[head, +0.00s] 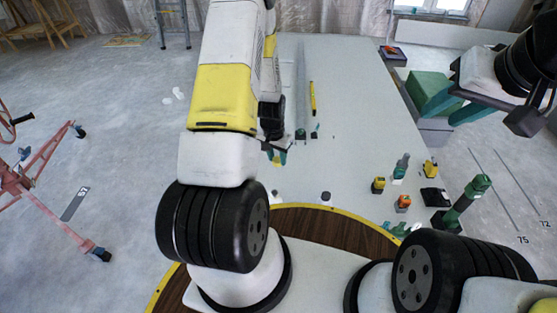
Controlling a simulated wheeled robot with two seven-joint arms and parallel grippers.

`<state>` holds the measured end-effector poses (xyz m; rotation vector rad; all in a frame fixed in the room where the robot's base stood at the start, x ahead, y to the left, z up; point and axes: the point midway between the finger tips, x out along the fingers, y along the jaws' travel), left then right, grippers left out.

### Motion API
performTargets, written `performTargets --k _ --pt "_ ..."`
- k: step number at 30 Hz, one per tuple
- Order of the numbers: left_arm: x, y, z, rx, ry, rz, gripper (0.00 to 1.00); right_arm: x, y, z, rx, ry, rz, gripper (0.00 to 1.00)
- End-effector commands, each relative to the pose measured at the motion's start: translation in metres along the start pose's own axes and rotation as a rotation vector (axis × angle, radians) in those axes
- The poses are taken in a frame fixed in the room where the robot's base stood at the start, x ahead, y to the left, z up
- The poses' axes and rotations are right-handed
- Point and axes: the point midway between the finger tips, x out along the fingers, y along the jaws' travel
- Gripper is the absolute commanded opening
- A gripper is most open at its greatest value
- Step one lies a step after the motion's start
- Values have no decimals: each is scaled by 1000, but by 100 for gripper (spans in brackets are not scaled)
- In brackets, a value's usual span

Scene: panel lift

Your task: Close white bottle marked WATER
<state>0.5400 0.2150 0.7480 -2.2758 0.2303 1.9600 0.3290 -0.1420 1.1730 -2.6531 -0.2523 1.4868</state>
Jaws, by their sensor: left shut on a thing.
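No label reading WATER can be made out. Two small dark-topped things, one (326,197) near the wooden edge and one (274,194) further left, are too small to identify. My left gripper (277,157) is low over the table's left part, largely hidden behind its own arm. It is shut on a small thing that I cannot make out.
Small yellow (378,185) and orange (403,203) things stand nearby. A yellow stick-like tool (313,98) lies further back. A grey box (434,130) is under my right gripper. The table's middle is clear.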

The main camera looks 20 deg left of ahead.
Motion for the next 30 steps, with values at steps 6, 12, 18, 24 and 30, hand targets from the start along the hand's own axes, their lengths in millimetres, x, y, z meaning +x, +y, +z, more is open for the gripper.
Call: performTargets --k 6,12,18,24,30 --pt "-104 42 -19 -123 9 -19 0 0 0 0 0 0 0 36" --pt "-143 61 -15 -186 2 -29 0 0 0 0 0 0 0 36" --pt "-150 64 -14 -200 0 -31 0 0 0 0 0 0 0 36" --pt "-150 63 -14 -199 0 -31 0 0 0 0 0 0 0 36" --pt "-150 63 -14 -199 0 -31 0 0 0 0 0 0 0 36"
